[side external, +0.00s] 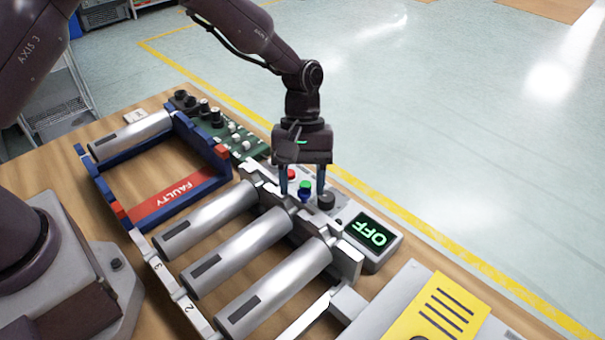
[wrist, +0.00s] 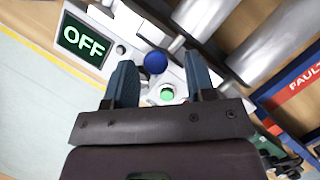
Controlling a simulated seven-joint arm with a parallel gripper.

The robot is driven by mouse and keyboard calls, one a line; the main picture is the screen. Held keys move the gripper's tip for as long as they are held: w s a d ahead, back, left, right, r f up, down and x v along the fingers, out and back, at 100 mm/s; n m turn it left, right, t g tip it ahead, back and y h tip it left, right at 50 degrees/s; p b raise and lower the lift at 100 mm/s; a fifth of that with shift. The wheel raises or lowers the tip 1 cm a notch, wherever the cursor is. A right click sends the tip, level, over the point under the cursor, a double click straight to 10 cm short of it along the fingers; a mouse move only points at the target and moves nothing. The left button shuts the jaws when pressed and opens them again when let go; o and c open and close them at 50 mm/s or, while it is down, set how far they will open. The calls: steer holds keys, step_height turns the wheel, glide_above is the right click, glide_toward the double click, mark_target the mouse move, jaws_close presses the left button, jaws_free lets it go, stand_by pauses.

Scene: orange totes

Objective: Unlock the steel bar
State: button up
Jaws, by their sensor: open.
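My gripper (side external: 302,192) is open above the control panel, pointing down, with its fingers apart. A blue knob (side external: 305,196) and a green button (side external: 305,184) lie between the fingers in the side view. In the wrist view the blue knob (wrist: 155,62) and the green button (wrist: 167,94) also show between the fingers; I cannot tell whether they touch. The display (side external: 370,236) reads OFF, as it does in the wrist view (wrist: 83,40). A grey steel bar-like bracket (side external: 345,264) runs along the ends of the metal cylinders (side external: 238,250); I cannot tell its lock state.
A red button (side external: 290,174) and a black knob (side external: 326,202) flank the gripper. A blue tray marked FAULTY (side external: 218,192) holds one cylinder (side external: 132,138). A green circuit board (side external: 240,145) is behind. A yellow-labelled grey box (side external: 395,290) stands at the front right.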

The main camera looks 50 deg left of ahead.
steer(key=v, duration=1.3)
steer(key=s+a+r+m+t+y, duration=0.1)
steer(key=s+a+r+m+t, duration=0.2)
steer(key=s, duration=0.5)
steer(key=s+a+r+m+t+y, duration=0.1)
steer(key=s+a+r+m+t, duration=0.2)
steer(key=s, duration=0.5)
steer(key=s+a+r+m+t+y, duration=0.1)
steer(key=s+a+r+m+t, duration=0.1)
steer(key=s+r, duration=0.4)
steer(key=s+a+m, duration=0.1)
steer(key=s+a, duration=0.1)
steer(key=shift+a+t, duration=0.3)
steer(key=shift+t, duration=0.1)
